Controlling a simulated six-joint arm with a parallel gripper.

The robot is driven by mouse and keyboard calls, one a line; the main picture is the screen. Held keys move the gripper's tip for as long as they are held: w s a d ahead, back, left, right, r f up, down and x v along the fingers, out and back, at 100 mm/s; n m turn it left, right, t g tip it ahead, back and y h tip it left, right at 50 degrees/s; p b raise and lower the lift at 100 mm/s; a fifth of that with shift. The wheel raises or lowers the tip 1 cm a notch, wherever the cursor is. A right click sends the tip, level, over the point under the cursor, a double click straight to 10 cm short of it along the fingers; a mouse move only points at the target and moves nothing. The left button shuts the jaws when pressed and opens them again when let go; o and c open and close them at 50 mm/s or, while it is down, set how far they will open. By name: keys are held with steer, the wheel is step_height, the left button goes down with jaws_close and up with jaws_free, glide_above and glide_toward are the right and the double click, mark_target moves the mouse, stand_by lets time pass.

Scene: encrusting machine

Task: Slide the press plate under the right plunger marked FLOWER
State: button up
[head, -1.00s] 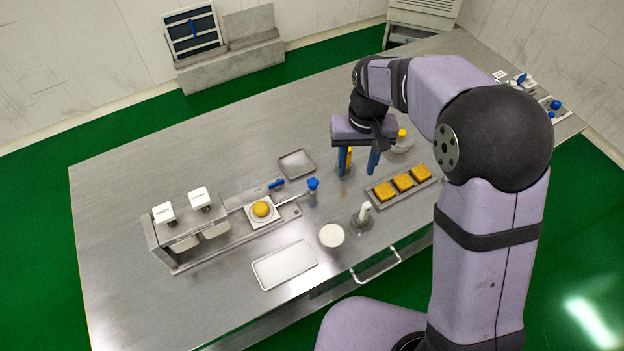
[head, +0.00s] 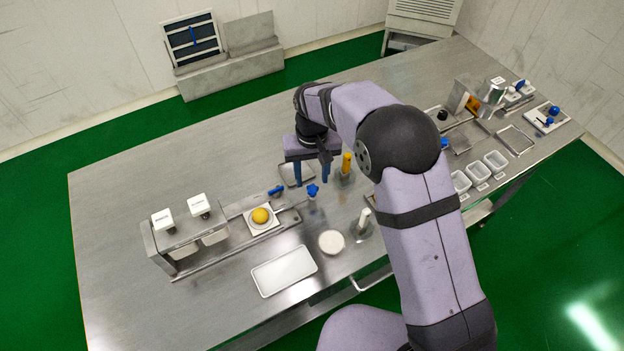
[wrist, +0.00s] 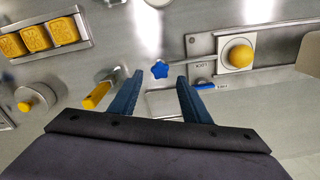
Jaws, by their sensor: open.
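The press plate (head: 249,221) is a white square with a round yellow piece on it, on the metal rail to the right of the press. It also shows in the wrist view (wrist: 222,60), with a rod to a blue star knob (wrist: 160,70); the knob shows in the head view too (head: 312,190). Two plungers with white caps stand on the press: a left one (head: 162,219) and a right one (head: 199,205). Their lettering is too small to read. My gripper (head: 311,183) is open and empty, above the table near the knob; its blue fingers (wrist: 158,80) point toward the knob.
A small blue lever (head: 276,190) lies beside the rail. A yellow-handled tool (head: 346,163) stands right of my gripper. A white round dish (head: 331,242) and a flat tray (head: 284,270) lie in front.

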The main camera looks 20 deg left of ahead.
mark_target(312, 186)
steer(key=shift+f+p, duration=0.45)
steer(key=shift+f, duration=1.2)
steer(key=shift+c, duration=0.6)
jaws_close()
steer(key=s+a+b, duration=0.1)
steer(key=s+a, duration=0.7)
steer(key=shift+s+a, duration=0.3)
steer(key=shift+o, duration=0.6)
jaws_free()
steer(key=shift+r, duration=0.1)
